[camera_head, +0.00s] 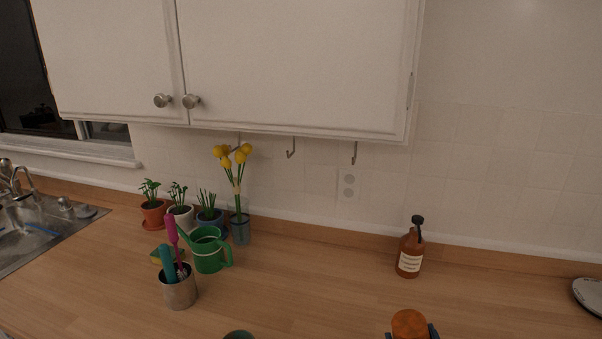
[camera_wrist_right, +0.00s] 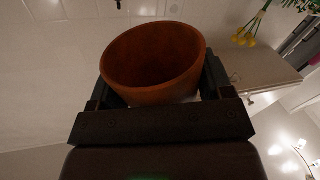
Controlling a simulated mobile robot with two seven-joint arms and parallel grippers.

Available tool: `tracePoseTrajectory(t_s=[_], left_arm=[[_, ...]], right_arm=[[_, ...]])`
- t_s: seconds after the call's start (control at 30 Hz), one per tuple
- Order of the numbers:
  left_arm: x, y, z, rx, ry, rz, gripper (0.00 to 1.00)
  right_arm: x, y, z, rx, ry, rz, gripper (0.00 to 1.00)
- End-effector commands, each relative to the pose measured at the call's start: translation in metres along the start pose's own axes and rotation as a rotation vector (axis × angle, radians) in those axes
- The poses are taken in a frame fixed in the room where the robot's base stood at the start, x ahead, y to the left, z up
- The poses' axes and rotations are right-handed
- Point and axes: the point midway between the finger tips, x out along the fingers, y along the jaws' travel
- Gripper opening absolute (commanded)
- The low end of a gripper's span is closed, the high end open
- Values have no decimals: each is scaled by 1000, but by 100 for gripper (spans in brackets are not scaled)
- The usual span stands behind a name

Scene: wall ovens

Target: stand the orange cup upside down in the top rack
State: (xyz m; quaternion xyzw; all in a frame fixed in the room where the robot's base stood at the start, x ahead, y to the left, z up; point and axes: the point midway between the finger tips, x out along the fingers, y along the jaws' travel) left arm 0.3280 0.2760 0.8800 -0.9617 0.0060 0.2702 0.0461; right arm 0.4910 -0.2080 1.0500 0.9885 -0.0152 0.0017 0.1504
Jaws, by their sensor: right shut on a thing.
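The orange cup (camera_head: 410,323) shows at the bottom edge of the head view, cut off below. My right gripper (camera_head: 413,333) is shut on it, with dark fingers on both sides. In the right wrist view the orange cup (camera_wrist_right: 155,62) sits between the fingers of my right gripper (camera_wrist_right: 160,82), its open mouth and empty inside facing the camera. The cup is held in front of a wall and counter background. The top rack is not in view. My left gripper is not in view.
On the counter (camera_head: 310,290) stand a brown bottle (camera_head: 411,254), a green watering can (camera_head: 209,252), a metal utensil holder (camera_head: 179,292), potted plants (camera_head: 180,208) and yellow flowers (camera_head: 236,180). A teal rim (camera_head: 239,335) shows at the bottom edge. White cabinets (camera_head: 290,60) hang above. The middle counter is clear.

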Motion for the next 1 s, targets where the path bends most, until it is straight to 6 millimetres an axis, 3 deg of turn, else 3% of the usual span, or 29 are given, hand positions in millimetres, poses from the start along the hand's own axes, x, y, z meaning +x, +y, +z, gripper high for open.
tracePoseTrajectory(t_s=[0.1,0.23,0.57,1.0], left_arm=[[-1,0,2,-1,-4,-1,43],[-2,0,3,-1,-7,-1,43],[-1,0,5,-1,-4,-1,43],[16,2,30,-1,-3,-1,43]], right_arm=[[0,0,0,190,-1,2,50],[0,0,0,295,-2,2,50],[0,0,-1,304,0,0,50],[0,6,-17,299,4,-30,50]])
